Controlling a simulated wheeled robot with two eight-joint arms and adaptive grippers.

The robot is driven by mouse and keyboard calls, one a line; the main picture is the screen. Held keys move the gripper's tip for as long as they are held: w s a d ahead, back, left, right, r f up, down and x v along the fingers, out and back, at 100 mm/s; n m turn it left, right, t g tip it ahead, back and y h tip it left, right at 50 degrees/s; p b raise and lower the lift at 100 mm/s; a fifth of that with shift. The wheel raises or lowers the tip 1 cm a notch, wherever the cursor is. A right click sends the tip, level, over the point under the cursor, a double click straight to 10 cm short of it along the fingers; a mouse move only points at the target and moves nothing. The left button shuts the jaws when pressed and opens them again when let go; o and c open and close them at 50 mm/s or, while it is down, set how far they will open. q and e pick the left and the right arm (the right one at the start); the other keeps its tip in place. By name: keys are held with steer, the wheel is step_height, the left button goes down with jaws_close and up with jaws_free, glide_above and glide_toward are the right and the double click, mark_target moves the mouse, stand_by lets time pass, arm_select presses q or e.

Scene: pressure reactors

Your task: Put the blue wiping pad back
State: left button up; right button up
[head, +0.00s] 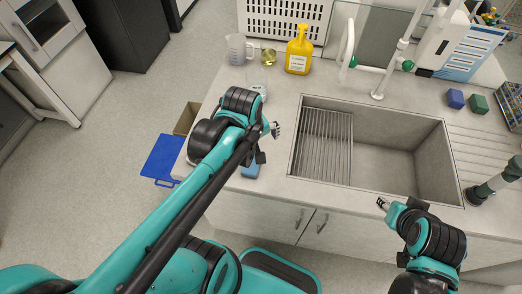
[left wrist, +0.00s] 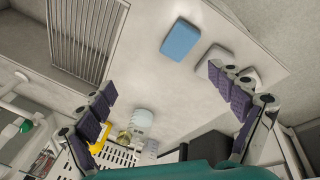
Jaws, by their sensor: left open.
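A light blue pad (head: 250,171) lies on the counter left of the sink, near the front edge, partly hidden by my left arm in the head view. The left wrist view shows the whole pad (left wrist: 180,40), a rounded rectangle lying flat. My left gripper (head: 269,143) is above the counter beside the pad. In the left wrist view its fingers (left wrist: 160,80) are wide apart with nothing between them, and the pad is beyond the fingertips. My right gripper (head: 383,203) is at the sink's front edge; its fingers are too small to judge.
Two pale square pieces (left wrist: 215,55) lie beside the pad. The sink (head: 400,165) has a ribbed rack (head: 323,148). A yellow bottle (head: 299,52) and a clear jug (head: 238,49) stand behind.

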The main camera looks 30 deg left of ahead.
arm_select(q)
steer(key=s+d+m+t, duration=0.1)
steer(key=m, duration=0.2)
steer(key=s+d+r+m+t, duration=0.1)
steer(key=m, duration=0.3)
steer(key=s+d+r+m+t, duration=0.1)
steer(key=m, duration=0.3)
steer(key=shift+d+t, duration=0.2)
steer(key=shift+t, duration=0.2)
step_height(320, 180, down, 3)
steer(key=b, duration=0.3)
